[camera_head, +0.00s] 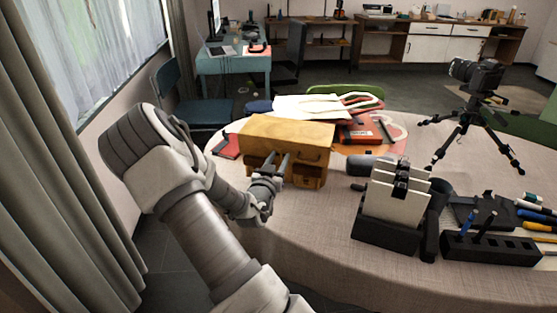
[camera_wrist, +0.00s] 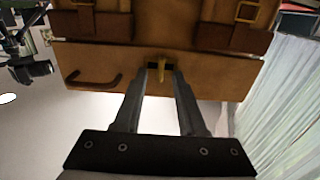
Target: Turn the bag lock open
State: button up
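The tan leather bag (camera_head: 287,131) stands on the table, its front with straps and buckles towards my gripper. In the wrist view the bag (camera_wrist: 105,58) fills the upper part, with a dark handle and two brown straps. The small brass lock (camera_wrist: 163,80) shows on its front, between my fingertips. My gripper (camera_head: 278,160) is at the middle of the bag's front. In the wrist view my gripper (camera_wrist: 162,74) has its fingers apart, one on each side of the lock, with a narrow gap visible. Whether either finger touches the lock I cannot tell. In the head view the lock is hidden by my gripper.
A black holder with white cards (camera_head: 396,195) and a black pen stand (camera_head: 490,248) are to the right. A camera on a tripod (camera_head: 475,110) stands behind them. Papers and a red box (camera_head: 365,132) lie behind the bag. The table's front middle (camera_head: 310,240) is clear.

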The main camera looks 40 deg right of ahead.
grip_shut()
dwell(0.4)
jog(key=n, duration=0.3)
jog(key=shift+w+a+n, duration=0.15)
jog(key=shift+n, duration=0.25)
jog(key=n, duration=0.4)
jog(key=shift+w+f+n, duration=0.1)
jog(key=shift+n, duration=0.2)
jog(key=shift+a+f+n, duration=0.1)
jog(key=shift+f+n, duration=0.05)
jog(key=shift+n, duration=2.2)
jog(key=shift+f+n, duration=0.15)
jog(key=shift+n, duration=2.2)
